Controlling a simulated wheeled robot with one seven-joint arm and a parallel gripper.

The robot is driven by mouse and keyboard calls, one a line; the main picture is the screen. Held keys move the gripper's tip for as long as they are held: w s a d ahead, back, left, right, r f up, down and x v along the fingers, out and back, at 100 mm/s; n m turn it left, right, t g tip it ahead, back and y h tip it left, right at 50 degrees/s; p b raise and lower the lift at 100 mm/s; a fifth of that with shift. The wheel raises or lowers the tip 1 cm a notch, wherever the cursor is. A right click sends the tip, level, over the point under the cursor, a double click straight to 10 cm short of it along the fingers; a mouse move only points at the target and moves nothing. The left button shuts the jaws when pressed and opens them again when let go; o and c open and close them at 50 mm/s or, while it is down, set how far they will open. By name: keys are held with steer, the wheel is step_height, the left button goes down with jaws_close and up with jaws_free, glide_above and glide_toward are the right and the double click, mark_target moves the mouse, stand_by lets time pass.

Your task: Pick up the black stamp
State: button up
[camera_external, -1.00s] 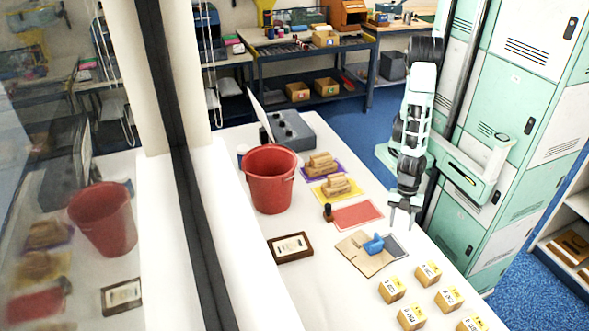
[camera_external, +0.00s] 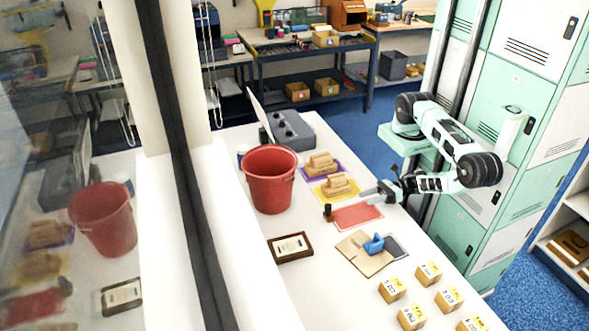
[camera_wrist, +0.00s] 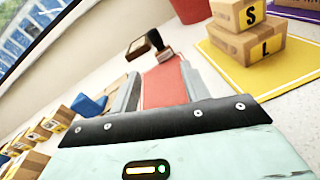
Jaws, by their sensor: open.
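The black stamp (camera_external: 328,212) stands upright at the left edge of a red mat (camera_external: 357,217) on the white table. In the wrist view the stamp (camera_wrist: 158,43) shows as a dark handle on a brownish base, just beyond the red mat (camera_wrist: 165,85). My gripper (camera_external: 372,190) is low over the right side of the table, above the mat's far right corner and pointing left towards the stamp. In the wrist view my gripper (camera_wrist: 160,88) has its two fingers apart, with the red mat between them and the stamp beyond the tips. Nothing is held.
Cartons on a yellow mat (camera_external: 320,194) lie behind the stamp, and a red bucket (camera_external: 270,180) stands to its left. A framed plaque (camera_external: 290,247) lies at the front left. A blue tool (camera_external: 374,245) sits on flat cardboard (camera_external: 358,258); several small boxes stand in front.

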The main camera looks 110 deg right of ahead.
steer(key=n, duration=0.1)
steer(key=n+y, duration=0.1)
steer(key=n, duration=0.1)
steer(key=shift+s+d+f+n+t, duration=0.3)
steer(key=shift+d, duration=0.05)
steer(key=shift+n, duration=0.3)
steer(key=shift+w+y, duration=0.35)
steer(key=shift+y, duration=0.05)
glide_toward(328, 209)
steer(key=w, duration=0.1)
steer(key=w+d+f, duration=0.1)
steer(key=w, duration=0.1)
steer(key=shift+f, duration=0.25)
steer(key=shift+w+p, duration=1)
steer(key=shift+w, duration=2.15)
steer(key=shift+f, duration=0.1)
jaws_close()
